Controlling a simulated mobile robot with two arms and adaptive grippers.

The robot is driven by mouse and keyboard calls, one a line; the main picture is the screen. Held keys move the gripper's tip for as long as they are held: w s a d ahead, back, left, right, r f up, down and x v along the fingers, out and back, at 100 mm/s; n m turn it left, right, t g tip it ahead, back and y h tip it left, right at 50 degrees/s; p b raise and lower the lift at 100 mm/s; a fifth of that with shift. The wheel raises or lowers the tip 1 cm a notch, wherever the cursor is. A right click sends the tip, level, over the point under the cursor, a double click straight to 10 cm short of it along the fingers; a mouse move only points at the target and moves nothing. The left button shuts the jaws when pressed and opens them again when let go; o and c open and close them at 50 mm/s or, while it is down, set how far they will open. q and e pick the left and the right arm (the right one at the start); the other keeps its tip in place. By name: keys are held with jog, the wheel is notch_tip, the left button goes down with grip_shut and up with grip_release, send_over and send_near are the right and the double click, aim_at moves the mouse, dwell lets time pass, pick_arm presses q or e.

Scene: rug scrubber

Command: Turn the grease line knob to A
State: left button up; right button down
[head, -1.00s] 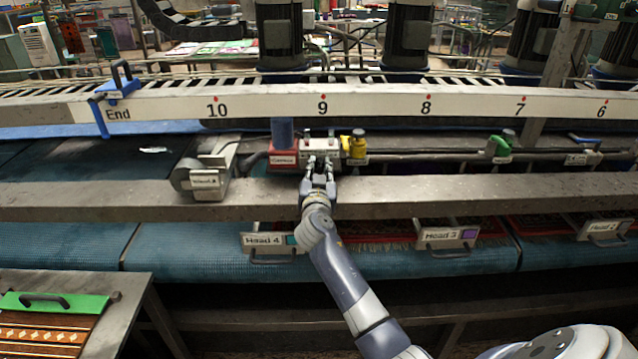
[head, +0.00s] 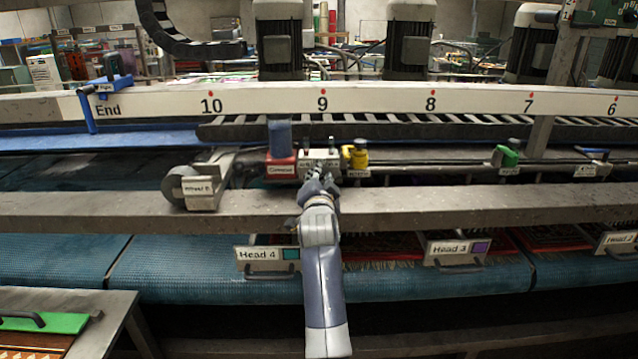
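A light grey box (head: 337,159) with two small upright pegs on top stands on the machine below the number 9. Its front is partly covered by my gripper, and its label is too small to read. The grease line knob and its setting cannot be made out; the gripper hides the middle of the box front. My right gripper (head: 321,169) is right at that front, its fingers pointing away from me. Whether the fingers are apart or closed on something is too small to tell. My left gripper is not in view.
A red block with a blue cylinder (head: 280,137) stands left of the box, and a yellow fitting (head: 357,156) close on its right. A green fitting (head: 508,157) is further right. A long grey beam (head: 450,207) runs in front, below the box.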

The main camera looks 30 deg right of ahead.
dwell(0.5)
jog(key=c, duration=1.4)
grip_release()
jog(key=shift+o, duration=0.2)
jog(key=shift+r, duration=0.1)
notch_tip(320, 180, up, 10)
